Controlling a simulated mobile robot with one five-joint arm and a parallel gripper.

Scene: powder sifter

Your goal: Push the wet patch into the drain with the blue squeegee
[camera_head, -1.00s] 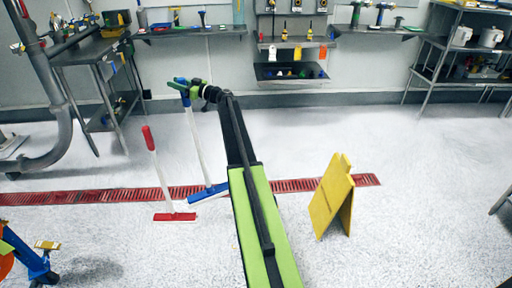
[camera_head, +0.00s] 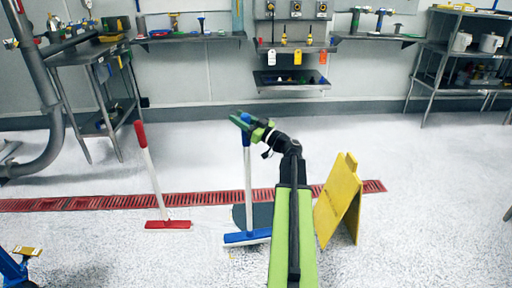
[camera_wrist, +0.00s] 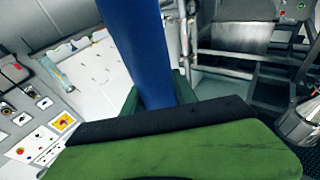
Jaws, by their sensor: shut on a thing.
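My gripper (camera_head: 245,121) is shut on the blue grip at the top of the blue squeegee (camera_head: 248,184). In the wrist view the blue handle (camera_wrist: 140,50) rises between my green fingers. The squeegee is nearly upright. Its blue head (camera_head: 246,237) is low at the floor, on the near side of the dark wet patch (camera_head: 262,215); whether it touches the floor is unclear. The patch lies between that head and the red grated drain (camera_head: 100,202), close to the drain's near edge. My arm hides part of the drain and perhaps the patch's right side.
A red squeegee (camera_head: 151,182) stands left of the blue one, its head just in front of the drain. A yellow floor sign (camera_head: 338,201) stands close right of my arm. Tables and shelves line the back wall. The floor (camera_head: 215,155) beyond the drain is clear.

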